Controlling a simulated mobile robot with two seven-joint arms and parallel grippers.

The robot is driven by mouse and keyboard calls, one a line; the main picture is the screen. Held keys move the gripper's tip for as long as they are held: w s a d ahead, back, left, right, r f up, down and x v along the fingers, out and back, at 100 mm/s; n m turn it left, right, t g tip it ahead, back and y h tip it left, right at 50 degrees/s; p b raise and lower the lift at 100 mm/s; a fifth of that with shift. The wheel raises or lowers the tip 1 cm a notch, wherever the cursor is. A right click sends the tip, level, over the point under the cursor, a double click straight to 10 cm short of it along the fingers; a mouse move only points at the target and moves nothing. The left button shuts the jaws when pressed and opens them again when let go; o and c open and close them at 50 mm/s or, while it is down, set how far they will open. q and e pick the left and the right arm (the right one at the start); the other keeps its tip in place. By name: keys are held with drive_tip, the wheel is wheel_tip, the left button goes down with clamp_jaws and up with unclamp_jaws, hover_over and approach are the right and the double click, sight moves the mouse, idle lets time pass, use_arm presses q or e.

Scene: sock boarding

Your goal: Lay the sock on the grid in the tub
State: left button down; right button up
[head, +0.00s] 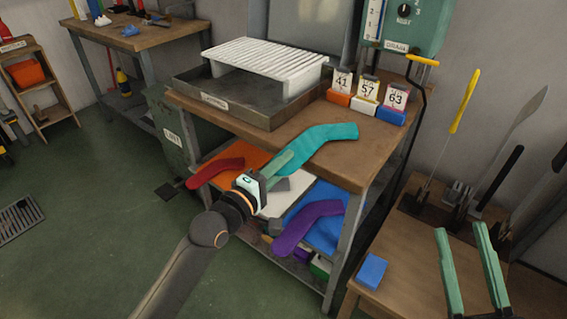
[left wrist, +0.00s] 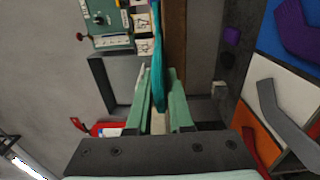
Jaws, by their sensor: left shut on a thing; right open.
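The teal sock (head: 328,143) is held at its near end by my left gripper (head: 284,163), in front of the upper table top. In the left wrist view the sock (left wrist: 158,62) hangs edge-on between the green fingers of the gripper (left wrist: 158,92). The dark shallow tub (head: 208,97) stands on the upper table top, behind and left of the sock. The white slatted grid (head: 265,54) stands raised in it, with no sock on it. My right gripper (head: 470,262) is open and empty at lower right, over the wooden side bench.
Number cards 41, 57 and 63 (head: 367,92) stand on coloured blocks right of the tub. Below, red (head: 215,170) and purple (head: 303,229) socks lie on coloured panels. A blue block (head: 371,271) and upright tools (head: 463,105) occupy the side bench.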

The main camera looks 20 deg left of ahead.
idle(0.4)
use_arm(q)
wheel_tip(320, 180, up, 5)
drive_tip(key=p, duration=0.6)
